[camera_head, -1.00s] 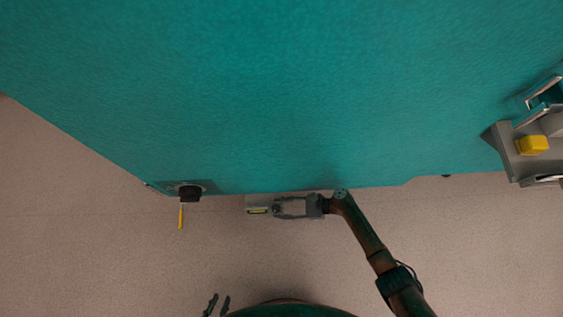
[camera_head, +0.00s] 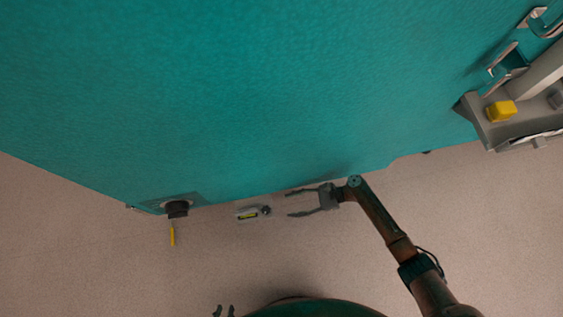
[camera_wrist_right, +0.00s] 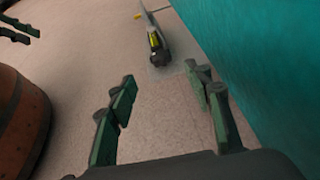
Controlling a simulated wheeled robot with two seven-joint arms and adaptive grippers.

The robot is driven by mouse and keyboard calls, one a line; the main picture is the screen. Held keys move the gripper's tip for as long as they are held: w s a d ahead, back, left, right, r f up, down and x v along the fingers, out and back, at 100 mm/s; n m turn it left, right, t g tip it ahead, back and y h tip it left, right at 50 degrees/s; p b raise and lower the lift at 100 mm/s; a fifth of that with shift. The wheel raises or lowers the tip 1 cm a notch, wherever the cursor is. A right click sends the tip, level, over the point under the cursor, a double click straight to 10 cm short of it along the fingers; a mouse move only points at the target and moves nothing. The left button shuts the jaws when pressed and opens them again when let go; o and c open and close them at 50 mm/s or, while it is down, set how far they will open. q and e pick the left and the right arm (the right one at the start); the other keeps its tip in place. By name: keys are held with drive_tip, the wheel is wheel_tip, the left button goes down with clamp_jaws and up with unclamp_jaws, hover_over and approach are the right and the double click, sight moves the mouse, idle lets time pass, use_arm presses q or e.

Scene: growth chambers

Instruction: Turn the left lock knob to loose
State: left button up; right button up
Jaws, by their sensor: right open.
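A small grey plate with a yellow label (camera_head: 246,216) and a round dark knob (camera_head: 265,210) sits by the teal surface's lower edge. In the right wrist view the dark knob (camera_wrist_right: 159,58) shows beyond the fingertips. I cannot tell which way it is turned. My right gripper (camera_head: 289,204) is open and empty, its fingers pointing left toward the knob with a gap between. Its two fingers also show in the right wrist view (camera_wrist_right: 160,90). My left gripper (camera_head: 225,311) shows only its fingertips, apart and empty, at the bottom edge.
A black fitting (camera_head: 177,209) with a yellow rod (camera_head: 173,234) hangs from the teal surface (camera_head: 250,100) farther left. A grey bracket (camera_head: 500,130) with a yellow block (camera_head: 501,111) is at the right. The pinkish floor (camera_head: 100,280) looks clear.

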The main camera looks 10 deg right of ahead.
drive_tip(key=shift+v, duration=1.1)
